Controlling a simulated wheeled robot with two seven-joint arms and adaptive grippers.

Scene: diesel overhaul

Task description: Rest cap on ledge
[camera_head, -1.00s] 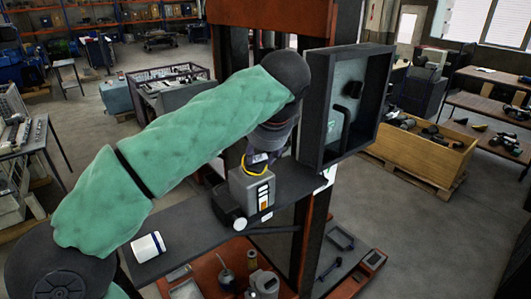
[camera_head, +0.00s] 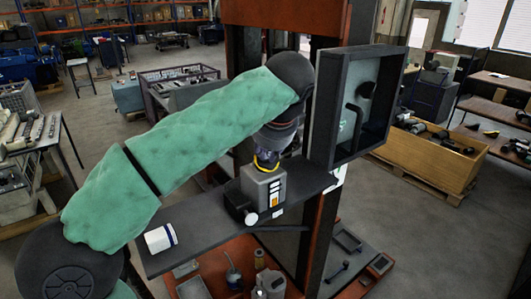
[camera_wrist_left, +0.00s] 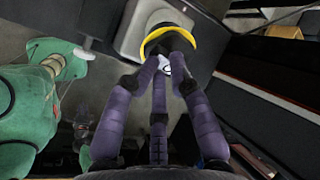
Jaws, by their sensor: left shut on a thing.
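A yellow-rimmed cap (camera_head: 266,169) is at the top of a grey box-shaped unit (camera_head: 256,189) that stands on the dark ledge (camera_head: 210,230). My left gripper (camera_head: 268,158) reaches down from above and is shut on the cap. In the left wrist view the purple fingers (camera_wrist_left: 168,62) close in at the yellow rim (camera_wrist_left: 150,38), right over the grey unit (camera_wrist_left: 133,30). I cannot tell whether the cap is seated on the unit or just clear of it. My right gripper is not in view.
A dark open cabinet (camera_head: 322,120) stands at the right end by the red-brown post. The ledge between cylinder and unit looks mostly free.

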